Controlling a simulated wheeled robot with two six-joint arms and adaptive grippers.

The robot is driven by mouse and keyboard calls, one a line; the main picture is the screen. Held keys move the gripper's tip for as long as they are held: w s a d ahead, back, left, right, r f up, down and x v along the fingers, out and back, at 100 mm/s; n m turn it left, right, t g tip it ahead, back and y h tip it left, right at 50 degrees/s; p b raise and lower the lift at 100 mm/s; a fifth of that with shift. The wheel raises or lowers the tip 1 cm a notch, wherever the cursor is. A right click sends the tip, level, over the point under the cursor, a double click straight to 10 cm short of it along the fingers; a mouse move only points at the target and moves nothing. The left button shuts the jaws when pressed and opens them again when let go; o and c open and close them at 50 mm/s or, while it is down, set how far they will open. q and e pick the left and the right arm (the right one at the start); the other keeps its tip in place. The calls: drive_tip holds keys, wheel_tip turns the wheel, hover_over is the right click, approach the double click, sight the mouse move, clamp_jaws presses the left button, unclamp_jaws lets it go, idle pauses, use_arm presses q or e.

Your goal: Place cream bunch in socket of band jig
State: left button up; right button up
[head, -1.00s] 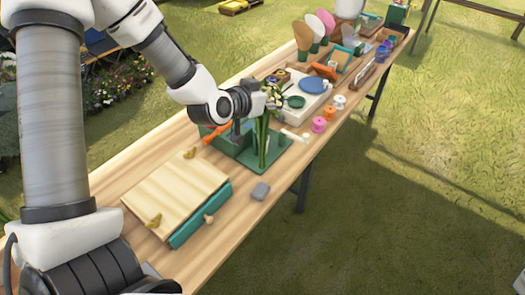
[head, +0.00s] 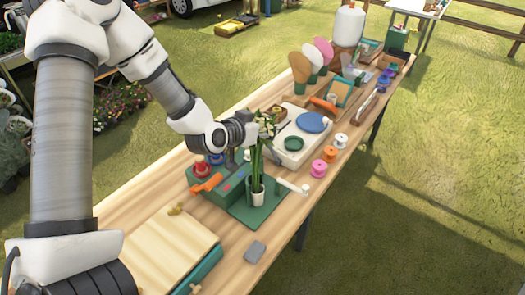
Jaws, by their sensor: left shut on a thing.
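The cream bunch (head: 257,164) has pale flowers at the top and long green stems, and stands nearly upright. My left gripper (head: 249,135) is shut on it high up, just below the flowers, and hides part of it. The band jig is a green base plate (head: 240,213) with a green block (head: 226,187) behind it. A small white cup (head: 257,195) shows at the foot of the stems on the plate. The stems appear to reach its rim; whether they are seated inside I cannot tell. My right gripper is out of view.
An orange handle (head: 208,183) and a red knob (head: 201,171) are at the block. A white scale with a blue plate (head: 312,122) stands behind. A wooden board (head: 170,250) and grey block (head: 255,251) lie in front.

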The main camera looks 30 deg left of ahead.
sight(256, 161)
use_arm(q)
drive_tip(key=f, duration=0.5)
drive_tip(key=shift+w+a+f, duration=0.1)
drive_tip(key=shift+w, duration=0.15)
drive_tip(key=o, duration=1.5)
drive_tip(key=shift+s+r, duration=0.2)
drive_tip(key=shift+s, duration=0.05)
drive_tip(key=shift+c, duration=0.2)
drive_tip(key=shift+w+f, duration=0.1)
